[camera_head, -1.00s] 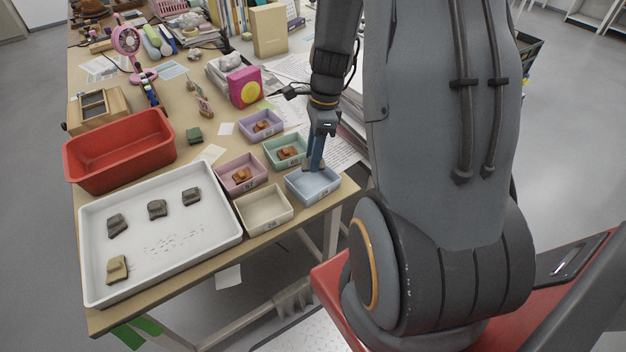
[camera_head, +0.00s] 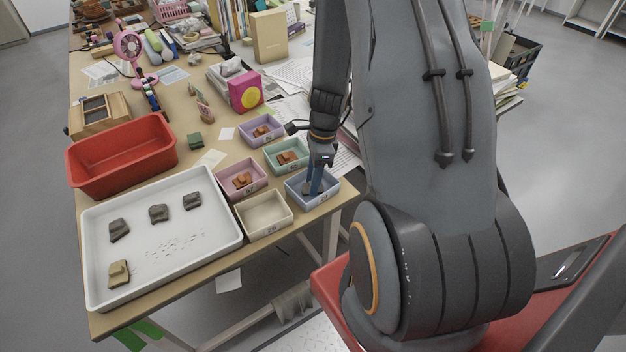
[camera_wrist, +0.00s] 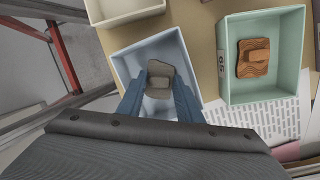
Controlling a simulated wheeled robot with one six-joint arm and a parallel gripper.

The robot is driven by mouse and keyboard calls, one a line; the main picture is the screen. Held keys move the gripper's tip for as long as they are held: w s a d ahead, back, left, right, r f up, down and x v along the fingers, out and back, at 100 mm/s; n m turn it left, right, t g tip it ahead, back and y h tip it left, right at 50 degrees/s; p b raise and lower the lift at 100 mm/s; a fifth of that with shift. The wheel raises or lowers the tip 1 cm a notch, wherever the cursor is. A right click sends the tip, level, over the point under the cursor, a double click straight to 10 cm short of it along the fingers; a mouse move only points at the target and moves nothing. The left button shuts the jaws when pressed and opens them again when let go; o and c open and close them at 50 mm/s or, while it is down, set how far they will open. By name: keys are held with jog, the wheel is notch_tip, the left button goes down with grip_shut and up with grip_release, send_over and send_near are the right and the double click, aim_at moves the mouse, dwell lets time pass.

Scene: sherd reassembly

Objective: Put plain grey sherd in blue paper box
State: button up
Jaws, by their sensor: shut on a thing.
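A plain grey sherd (camera_wrist: 160,78) is held between the two blue fingers of my gripper (camera_wrist: 160,92). In the wrist view it shows inside the outline of the blue paper box (camera_wrist: 128,66). In the head view my gripper (camera_head: 314,188) reaches down into the blue box (camera_head: 325,198) at the table's front right corner. The fingers hide most of the sherd there. I cannot tell whether the sherd touches the box floor.
Next to the blue box stand an empty cream box (camera_head: 262,222) and a green box (camera_head: 272,165) with an orange-brown sherd. Pink and purple boxes also hold sherds. A white tray (camera_head: 150,275) with several sherds and a red bin (camera_head: 120,165) stand to the left.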

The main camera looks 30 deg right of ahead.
jog(key=shift+f, duration=0.1)
jog(key=o, duration=1.2)
jog(key=shift+o, duration=0.2)
notch_tip(320, 180, up, 11)
jog(key=d+b, duration=0.2)
jog(key=s+a+r+n+h, duration=0.1)
jog(key=s+a+r+n, duration=0.2)
jog(key=a+n, duration=0.4)
jog(key=s+a+r+n+t+h, duration=0.1)
jog(key=s+a+r+n, duration=0.3)
jog(key=a+n, duration=0.4)
jog(key=n, duration=0.7)
jog(key=shift+s+a+n, duration=0.15)
jog(key=shift+s+n, duration=0.15)
jog(key=shift+s, duration=0.1)
jog(key=shift+r, duration=0.1)
